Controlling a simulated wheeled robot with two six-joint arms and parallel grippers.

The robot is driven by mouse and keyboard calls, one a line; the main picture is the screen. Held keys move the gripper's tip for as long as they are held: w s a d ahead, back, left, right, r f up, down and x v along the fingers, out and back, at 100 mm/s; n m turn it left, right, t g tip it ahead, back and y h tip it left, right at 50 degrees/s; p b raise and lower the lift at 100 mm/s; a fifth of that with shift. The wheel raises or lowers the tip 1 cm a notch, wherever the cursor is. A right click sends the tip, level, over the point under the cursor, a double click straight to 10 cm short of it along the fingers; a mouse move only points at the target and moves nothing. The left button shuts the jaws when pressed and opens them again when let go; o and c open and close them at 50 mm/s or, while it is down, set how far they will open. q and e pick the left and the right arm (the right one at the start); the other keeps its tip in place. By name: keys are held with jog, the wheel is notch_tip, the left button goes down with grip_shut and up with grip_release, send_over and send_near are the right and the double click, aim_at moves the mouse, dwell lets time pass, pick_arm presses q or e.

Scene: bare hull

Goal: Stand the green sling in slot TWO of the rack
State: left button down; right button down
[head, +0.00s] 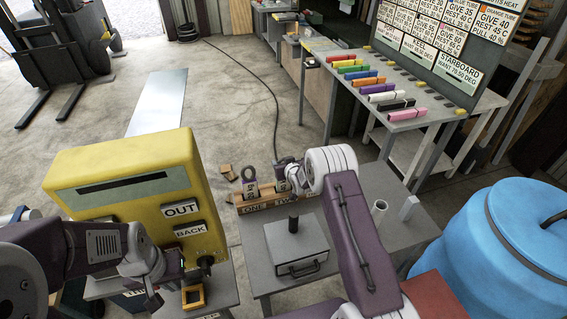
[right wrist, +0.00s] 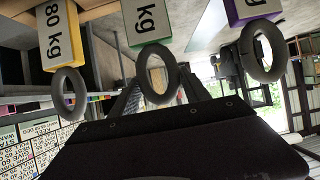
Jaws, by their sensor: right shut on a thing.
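The wooden rack (head: 262,207) stands on the grey bench, with ONE and TWO readable on its front. The green sling (right wrist: 146,22) has a white kg tag and a grey ring. My right gripper (right wrist: 158,92) is shut on that ring; it also shows in the head view (head: 284,166), over slot TWO. The green sling (head: 282,186) looks upright there, but its foot is hidden, so I cannot tell whether it is seated. A purple sling (head: 250,187) stands in slot ONE. My left gripper (head: 153,299) is at the lower left, its jaws unclear.
A yellow-edged sling (right wrist: 60,35) stands on the other side of the green one. A grey box (head: 298,246) with a black handle sits in front of the rack. A yellow machine (head: 125,175) stands left. A blue barrel (head: 500,240) is at right.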

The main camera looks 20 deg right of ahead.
jog(key=c, duration=0.5)
grip_release()
jog(key=b+v, duration=0.2)
jog(key=v, duration=1)
jog(key=shift+s+a+f+m+g+b, duration=0.1)
jog(key=shift+s+a+f+g+b, duration=0.25)
jog(key=shift+s+g, duration=3.1)
jog(key=shift+s+a+f+m+g+b, duration=0.15)
jog(key=shift+s+a+f+g, duration=0.25)
jog(key=shift+s, duration=6.1)
jog(key=shift+s+a+f+m+g+b, duration=0.1)
jog(key=shift+s+a+f+g+b, duration=0.25)
jog(key=shift+s+g, duration=3.05)
